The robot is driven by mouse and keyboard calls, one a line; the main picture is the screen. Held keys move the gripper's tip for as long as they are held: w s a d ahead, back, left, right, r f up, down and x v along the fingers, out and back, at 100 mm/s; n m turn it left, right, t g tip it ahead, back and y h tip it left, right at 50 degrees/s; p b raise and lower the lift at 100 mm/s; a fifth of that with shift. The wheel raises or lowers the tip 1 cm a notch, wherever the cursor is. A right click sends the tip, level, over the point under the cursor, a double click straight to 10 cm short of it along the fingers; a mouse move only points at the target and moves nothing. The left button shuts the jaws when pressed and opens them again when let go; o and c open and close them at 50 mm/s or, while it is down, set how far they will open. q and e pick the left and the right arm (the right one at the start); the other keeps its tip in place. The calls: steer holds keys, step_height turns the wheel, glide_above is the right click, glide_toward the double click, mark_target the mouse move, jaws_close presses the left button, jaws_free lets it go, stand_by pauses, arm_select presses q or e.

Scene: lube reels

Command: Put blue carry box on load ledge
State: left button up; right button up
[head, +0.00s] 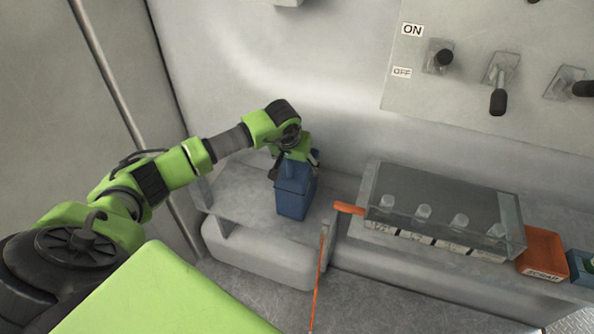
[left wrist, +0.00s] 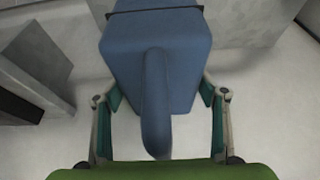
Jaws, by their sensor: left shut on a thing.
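The blue carry box (head: 293,198) is at the middle of the head view, upright under my left gripper (head: 295,165). The left gripper is shut on the box from above. In the left wrist view the box (left wrist: 150,50) fills the upper middle, its raised handle (left wrist: 154,105) between the two fingers of the gripper (left wrist: 160,120). The grey load ledge (head: 237,190) lies beneath and around the box, against the back wall. The box's base appears at or just over the ledge's front right part; I cannot tell whether it touches. My right gripper is out of view.
Right of the ledge stands a clear-covered case (head: 440,205) with several pale knobs and an orange handle (head: 349,208). An orange scrap bin (head: 543,252) is beyond it. A thin orange rod (head: 319,280) rises before the ledge. The ledge's left part is clear.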

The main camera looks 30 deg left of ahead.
arm_select(q)
steer(key=shift+w+a+f, duration=0.1)
steer(key=shift+f, duration=0.2)
steer(key=shift+f, duration=0.15)
steer(key=o, duration=2.1)
steer(key=shift+r, duration=0.2)
steer(key=v, duration=0.6)
steer(key=b+v, duration=0.1)
steer(key=v, duration=0.5)
steer(key=shift+s+f, duration=0.15)
steer(key=shift+s, duration=0.05)
